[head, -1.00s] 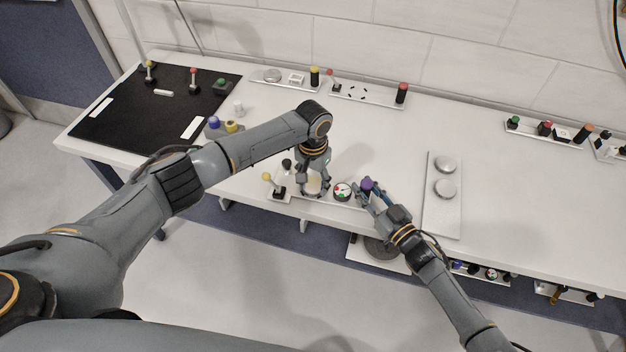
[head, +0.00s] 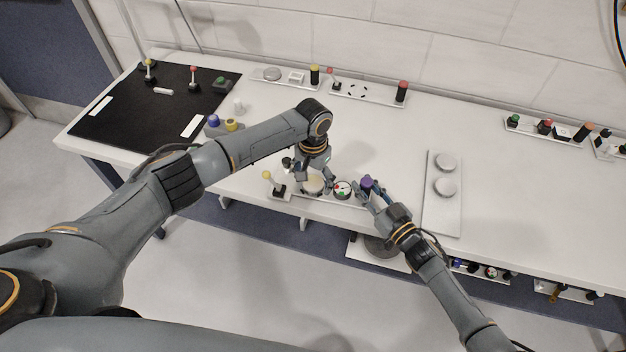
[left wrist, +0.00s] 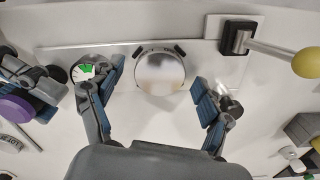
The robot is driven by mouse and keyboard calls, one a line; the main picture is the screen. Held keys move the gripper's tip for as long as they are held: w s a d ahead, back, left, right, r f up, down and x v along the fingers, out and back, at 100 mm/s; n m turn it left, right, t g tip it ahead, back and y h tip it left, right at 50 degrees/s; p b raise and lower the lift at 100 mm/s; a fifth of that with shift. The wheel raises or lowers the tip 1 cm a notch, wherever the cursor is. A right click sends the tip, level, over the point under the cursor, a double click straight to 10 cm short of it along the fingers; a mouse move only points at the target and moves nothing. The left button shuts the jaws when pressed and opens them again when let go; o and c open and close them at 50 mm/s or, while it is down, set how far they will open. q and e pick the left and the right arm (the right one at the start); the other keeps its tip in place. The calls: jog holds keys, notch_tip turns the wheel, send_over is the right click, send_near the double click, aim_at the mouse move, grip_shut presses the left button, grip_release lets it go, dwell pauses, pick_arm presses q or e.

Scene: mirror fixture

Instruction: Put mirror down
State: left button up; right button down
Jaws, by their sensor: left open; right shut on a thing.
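The mirror (left wrist: 160,72) is a round silvery disc on a pale plate (left wrist: 60,57), between two dark brackets. In the head view the mirror (head: 313,185) is near the front edge of the table. My left gripper (head: 315,178) is open above it. In the left wrist view the fingers of the left gripper (left wrist: 158,78) stand apart on both sides of the mirror, with gaps to it. My right gripper (head: 368,196) is shut on the purple knob (head: 367,183), right of the mirror.
A white dial (head: 342,189) with coloured marks sits between the mirror and the purple knob. A yellow-topped lever (head: 268,176) stands just left of the mirror. A plate with two metal discs (head: 441,215) lies to the right. The table's middle is clear.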

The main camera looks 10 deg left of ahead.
aim_at(313, 184)
pick_arm(q)
notch_tip(313, 184, up, 12)
dwell(0.4)
dwell(0.6)
